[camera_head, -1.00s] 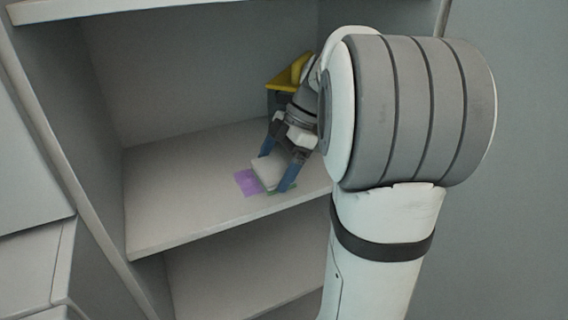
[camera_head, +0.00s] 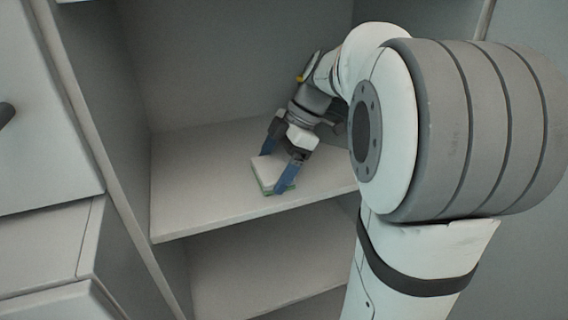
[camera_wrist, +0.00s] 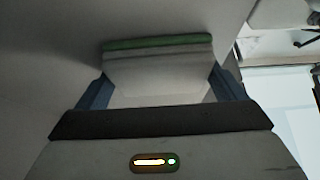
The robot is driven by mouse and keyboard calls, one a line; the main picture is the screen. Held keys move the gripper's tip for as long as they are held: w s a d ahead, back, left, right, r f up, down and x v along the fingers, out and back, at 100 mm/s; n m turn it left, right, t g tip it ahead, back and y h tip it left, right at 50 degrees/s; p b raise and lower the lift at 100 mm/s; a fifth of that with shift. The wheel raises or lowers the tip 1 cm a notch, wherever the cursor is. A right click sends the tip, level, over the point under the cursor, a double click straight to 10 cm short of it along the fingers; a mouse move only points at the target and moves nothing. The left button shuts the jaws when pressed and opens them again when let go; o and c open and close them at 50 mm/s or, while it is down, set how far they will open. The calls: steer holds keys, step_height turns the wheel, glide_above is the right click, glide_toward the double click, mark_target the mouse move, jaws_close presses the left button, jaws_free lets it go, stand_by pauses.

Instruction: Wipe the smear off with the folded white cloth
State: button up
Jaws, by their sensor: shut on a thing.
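The folded white cloth (camera_head: 264,172), with a green layer along its underside, lies flat at the shelf surface in the head view. My gripper (camera_head: 275,169) reaches down with its blue fingers on opposite sides of the cloth and is shut on it. In the wrist view the cloth (camera_wrist: 158,62) sits between the two fingers of my gripper (camera_wrist: 162,84), its green edge facing away from the palm. No purple smear shows on the visible shelf; I cannot tell whether any lies under the cloth.
The shelf board (camera_head: 195,195) is bare to the left of the cloth. Its front edge is close to the cloth. A lower shelf (camera_head: 240,255) looks empty. An upright side panel (camera_head: 95,110) bounds the left. A small yellow bit (camera_head: 300,79) shows by my wrist.

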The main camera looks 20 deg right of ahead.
mark_target(306, 164)
steer(key=shift+a, duration=0.9)
steer(key=shift+w+r+p, duration=0.15)
steer(key=shift+w+p, duration=0.15)
steer(key=shift+w, duration=0.9)
steer(key=shift+d+f, duration=0.2)
steer(key=shift+d, duration=1.85)
steer(key=shift+d+f, duration=0.15)
steer(key=shift+d, duration=1.85)
steer(key=shift+d+r+p, duration=0.1)
steer(key=shift+d+p, duration=0.25)
steer(key=shift+d, duration=1.55)
steer(key=shift+r, duration=0.1)
steer(key=shift+a+r+b, duration=0.1)
steer(key=shift+a+b, duration=0.25)
steer(key=shift+a, duration=1.7)
steer(key=shift+s+a+f+b, duration=0.1)
steer(key=shift+a+b, duration=0.2)
steer(key=shift+a, duration=1)
steer(key=shift+w+a+f+b, duration=0.15)
steer(key=shift+a+b, duration=0.2)
steer(key=shift+a, duration=0.9)
steer(key=shift+s+a+f+b, duration=0.15)
steer(key=shift+a+b, duration=0.15)
steer(key=shift+a, duration=1)
